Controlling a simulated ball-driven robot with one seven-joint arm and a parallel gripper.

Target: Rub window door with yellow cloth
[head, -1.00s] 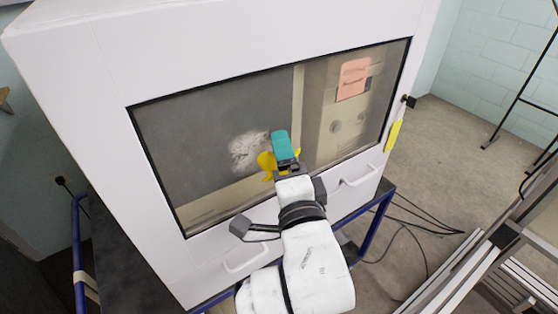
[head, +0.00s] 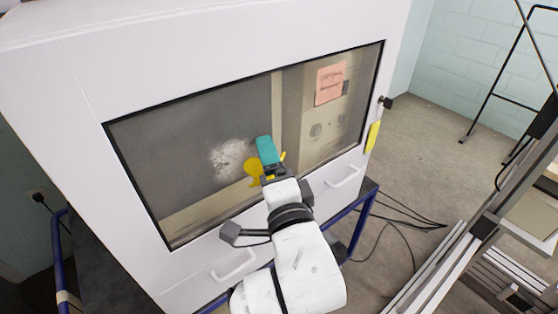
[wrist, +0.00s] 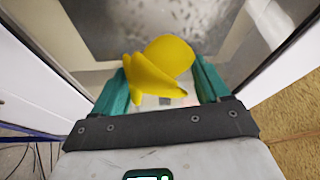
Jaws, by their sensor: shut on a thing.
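The window door (head: 190,145) is a dark-framed pane in the front of a white cabinet, with a whitish smudge (head: 232,158) left of its middle. My gripper (head: 268,160) has teal fingers and is in front of the pane, just right of the smudge. It is shut on the yellow cloth (head: 253,170), which bulges out to the left of the fingers. In the wrist view the cloth (wrist: 160,70) is bunched between the teal fingers (wrist: 160,85), with the pane beyond it. I cannot tell whether the cloth touches the pane.
White handles (head: 343,178) sit below the pane, with another handle (head: 233,265) at lower left. A pink note (head: 330,83) shows at the pane's upper right. A yellow strip (head: 373,137) is on the cabinet's right edge. Cables lie on the floor (head: 425,140) at right.

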